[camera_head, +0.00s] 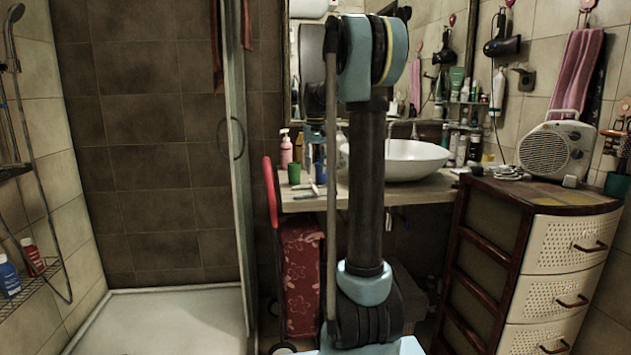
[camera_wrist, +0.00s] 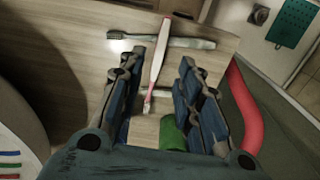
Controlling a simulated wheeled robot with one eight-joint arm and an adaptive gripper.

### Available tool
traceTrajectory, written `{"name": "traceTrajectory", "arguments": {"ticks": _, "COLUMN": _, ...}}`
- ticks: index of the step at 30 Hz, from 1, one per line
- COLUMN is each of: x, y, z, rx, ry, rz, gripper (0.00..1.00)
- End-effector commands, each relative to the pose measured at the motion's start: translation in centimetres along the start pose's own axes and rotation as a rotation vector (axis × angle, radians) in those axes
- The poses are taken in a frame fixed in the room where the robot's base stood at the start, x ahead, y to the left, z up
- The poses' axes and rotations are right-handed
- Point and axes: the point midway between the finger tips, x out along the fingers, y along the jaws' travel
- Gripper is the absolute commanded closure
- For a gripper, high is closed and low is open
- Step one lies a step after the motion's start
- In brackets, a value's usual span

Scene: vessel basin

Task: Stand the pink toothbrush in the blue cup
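The pink toothbrush (camera_wrist: 158,58), pink and white, lies on the wooden counter across a dark-bristled toothbrush (camera_wrist: 190,43), in the wrist view. My gripper (camera_wrist: 160,100) is open, its two fingers apart on either side of the pink toothbrush's lower part, with no visible contact. In the head view my gripper (camera_head: 315,145) is partly hidden by my arm, above the counter. The blue cup (camera_head: 321,173) appears as a small blue shape below it, beside the green cup (camera_head: 294,173). I cannot make out the blue cup in the wrist view.
The green cup (camera_wrist: 172,132) stands near the right finger in the wrist view. A red curved bar (camera_wrist: 247,110) is beyond the counter's edge. A pink bottle (camera_head: 286,149) and white basin (camera_head: 410,160) stand on the counter (camera_head: 425,192). A drawer unit (camera_head: 535,250) is at right.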

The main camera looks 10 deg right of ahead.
Motion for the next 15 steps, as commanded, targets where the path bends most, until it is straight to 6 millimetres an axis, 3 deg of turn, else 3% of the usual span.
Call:
{"name": "traceTrajectory", "arguments": {"ticks": 6, "x": -3.5, "y": 0.0, "z": 0.0, "rx": 0.000, "ry": 0.000, "rz": 0.000, "gripper": 0.68}}
{"name": "traceTrajectory", "arguments": {"ticks": 15, "x": -5.4, "y": 0.0, "z": 0.0, "rx": 0.000, "ry": 0.000, "rz": 0.000, "gripper": 0.68}}
